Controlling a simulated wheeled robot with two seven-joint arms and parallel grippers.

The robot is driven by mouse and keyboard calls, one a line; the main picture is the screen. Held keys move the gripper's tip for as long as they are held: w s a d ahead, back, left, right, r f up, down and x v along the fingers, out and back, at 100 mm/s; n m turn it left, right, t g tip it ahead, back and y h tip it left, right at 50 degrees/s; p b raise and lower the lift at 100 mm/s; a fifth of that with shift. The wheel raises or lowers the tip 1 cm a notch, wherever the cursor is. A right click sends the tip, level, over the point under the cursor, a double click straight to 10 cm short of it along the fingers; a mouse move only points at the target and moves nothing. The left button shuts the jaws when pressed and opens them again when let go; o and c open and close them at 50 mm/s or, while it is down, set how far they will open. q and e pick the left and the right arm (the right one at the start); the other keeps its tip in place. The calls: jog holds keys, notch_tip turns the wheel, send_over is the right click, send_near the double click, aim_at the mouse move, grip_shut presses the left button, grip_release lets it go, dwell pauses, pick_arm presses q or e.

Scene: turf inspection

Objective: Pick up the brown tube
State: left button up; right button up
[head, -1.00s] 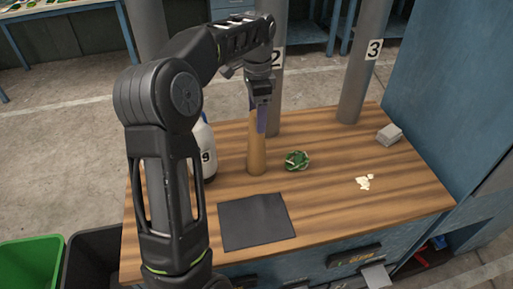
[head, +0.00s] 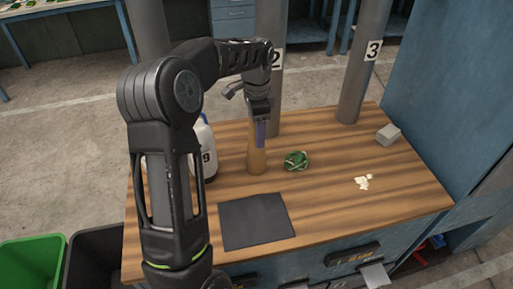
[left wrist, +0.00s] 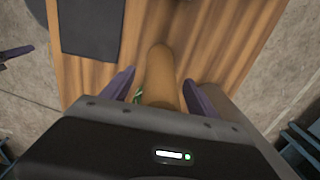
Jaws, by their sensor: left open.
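The brown tube (head: 257,158) stands upright on the wooden bench, left of the green crumpled item. My left gripper (head: 260,135) points down over the tube's upper part, hiding its top in the head view. In the left wrist view the tube (left wrist: 160,75) lies between the two purple fingers of the left gripper (left wrist: 160,85). The fingers are open, with a gap on each side of the tube. My right gripper is not in view.
On the bench (head: 330,215) are a dark mat (head: 255,222), a green crumpled item (head: 296,160), pale scraps (head: 362,183) and a grey block (head: 388,135). A white bottle (head: 207,150) stands behind my arm. Grey posts (head: 362,75) rise behind.

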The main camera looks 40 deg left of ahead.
pick_arm(q)
grip_shut()
dwell(0.7)
